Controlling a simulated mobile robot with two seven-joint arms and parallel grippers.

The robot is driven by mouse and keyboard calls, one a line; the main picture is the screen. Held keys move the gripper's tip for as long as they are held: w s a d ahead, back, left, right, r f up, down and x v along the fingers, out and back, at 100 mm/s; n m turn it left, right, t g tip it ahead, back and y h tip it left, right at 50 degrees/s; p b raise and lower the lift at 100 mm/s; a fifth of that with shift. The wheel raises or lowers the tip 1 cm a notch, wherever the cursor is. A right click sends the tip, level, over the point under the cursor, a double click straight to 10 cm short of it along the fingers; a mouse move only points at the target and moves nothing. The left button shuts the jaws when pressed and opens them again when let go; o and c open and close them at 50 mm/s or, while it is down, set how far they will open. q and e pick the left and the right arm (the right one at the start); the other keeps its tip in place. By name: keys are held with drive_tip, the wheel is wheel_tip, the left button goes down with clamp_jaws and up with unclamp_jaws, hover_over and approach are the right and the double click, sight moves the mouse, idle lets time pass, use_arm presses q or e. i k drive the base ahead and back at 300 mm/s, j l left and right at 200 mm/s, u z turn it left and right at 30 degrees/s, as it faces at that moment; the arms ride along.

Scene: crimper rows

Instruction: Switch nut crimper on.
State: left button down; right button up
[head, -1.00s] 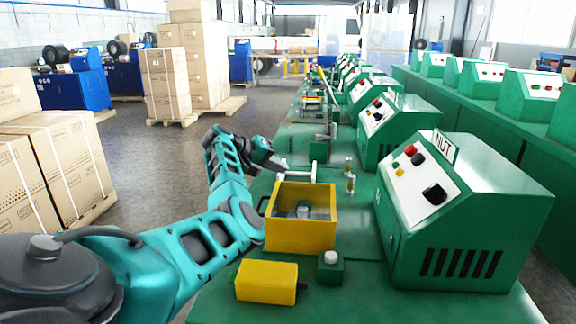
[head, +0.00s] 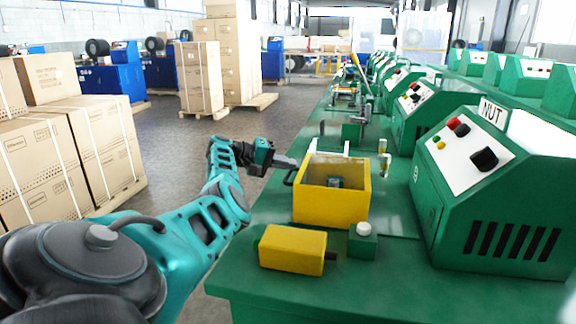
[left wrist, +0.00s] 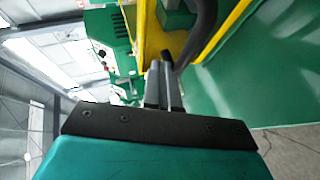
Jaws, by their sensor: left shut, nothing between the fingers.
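The nut crimper (head: 505,190) is the green machine at the right in the head view, with a "NUT" sign (head: 492,113) on top. Its sloped white panel (head: 463,150) carries a red button (head: 452,124), a second dark red one, a black knob (head: 484,159) and small yellow and green buttons. My left gripper (head: 292,163) is shut and empty, beside the far left corner of the yellow bin (head: 331,206), well left of the panel. In the left wrist view its fingers (left wrist: 164,72) are together near a dark curved handle (left wrist: 201,32). My right gripper is out of view.
A yellow box (head: 292,248) and a small green block with a white button (head: 363,240) sit on the green bench (head: 400,275) in front of the bin. More green machines (head: 418,105) line the bench behind. Cartons (head: 75,130) stand on the floor at left.

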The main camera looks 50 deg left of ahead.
sight(484, 160)
drive_tip(key=k+j, duration=0.25)
drive_tip(key=k, duration=0.15)
drive_tip(key=k+j, duration=0.2)
drive_tip(key=k, duration=0.25)
